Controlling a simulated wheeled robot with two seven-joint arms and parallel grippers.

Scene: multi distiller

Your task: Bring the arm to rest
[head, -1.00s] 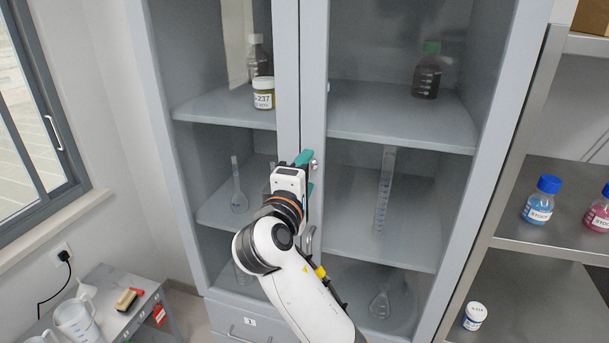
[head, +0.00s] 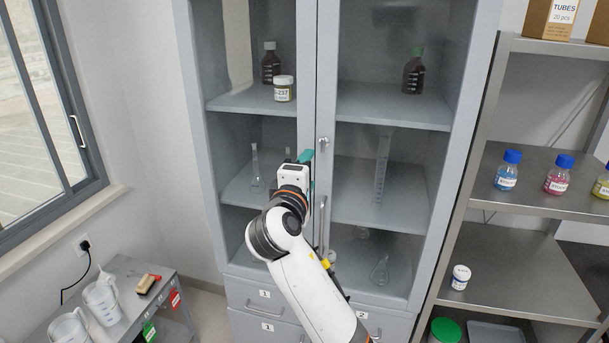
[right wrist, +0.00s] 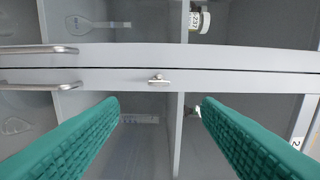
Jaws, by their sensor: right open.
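My right arm reaches up from the bottom of the head view to the front of a tall grey glass-door cabinet (head: 327,60). My right gripper (head: 307,157) is beside the meeting edges of the two doors, near the small lock. In the right wrist view its two green fingers (right wrist: 160,105) are wide apart with nothing between them. The lock (right wrist: 158,80) shows ahead of the gap between the fingers. The cabinet doors look shut. The door handles (right wrist: 40,86) lie to the left in the wrist view. My left gripper is not in view.
Bottles and glassware stand behind the cabinet glass, including a dark bottle (head: 413,72). A steel shelf rack (head: 520,265) with small bottles stands to the right. A low side table (head: 125,310) with jugs is at the lower left, below a window.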

